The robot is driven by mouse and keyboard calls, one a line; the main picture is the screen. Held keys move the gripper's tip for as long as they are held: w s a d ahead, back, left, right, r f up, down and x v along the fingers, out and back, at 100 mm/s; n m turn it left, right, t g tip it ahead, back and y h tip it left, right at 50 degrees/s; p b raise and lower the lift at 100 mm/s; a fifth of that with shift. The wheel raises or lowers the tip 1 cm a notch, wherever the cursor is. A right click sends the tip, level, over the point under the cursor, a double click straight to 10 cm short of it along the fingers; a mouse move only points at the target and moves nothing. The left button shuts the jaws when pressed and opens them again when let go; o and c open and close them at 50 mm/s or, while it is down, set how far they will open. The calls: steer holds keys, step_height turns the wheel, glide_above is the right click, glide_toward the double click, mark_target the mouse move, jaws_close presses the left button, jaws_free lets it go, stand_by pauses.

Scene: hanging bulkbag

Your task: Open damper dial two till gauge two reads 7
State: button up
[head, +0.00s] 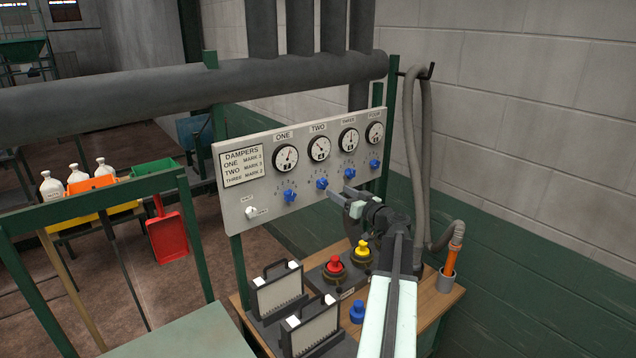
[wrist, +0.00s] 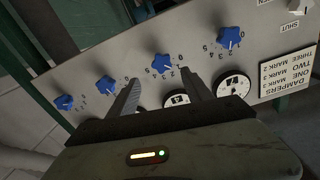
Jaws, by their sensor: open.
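Damper dial two is a blue star-shaped knob (head: 322,183) on the grey panel, below gauge two (head: 319,148). Gauge two is a round white dial with a black needle pointing up and left; its figures are too small to read. My gripper (head: 343,194) is in front of the panel, just right of and below dial two. In the wrist view, the panel is turned over and dial two (wrist: 161,63) shows between and just beyond the two open fingertips (wrist: 160,77). The jaws are empty. Gauge two (wrist: 177,99) is partly hidden by my gripper there.
Blue dials one (head: 290,195), three (head: 350,172) and four (head: 374,164) flank dial two. A white knob (head: 252,212) is at lower left. A damper label (head: 243,165) is on the panel. Red (head: 334,265) and yellow (head: 362,248) buttons stand on the bench below.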

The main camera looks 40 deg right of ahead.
mark_target(324, 184)
steer(key=w, duration=0.8)
steer(key=shift+w+d, duration=0.1)
steer(key=shift+d, duration=0.2)
steer(key=shift+c, duration=0.4)
steer(key=shift+f, duration=0.1)
jaws_close()
steer(key=shift+m, duration=2.8)
steer(key=shift+o, duration=0.4)
jaws_free()
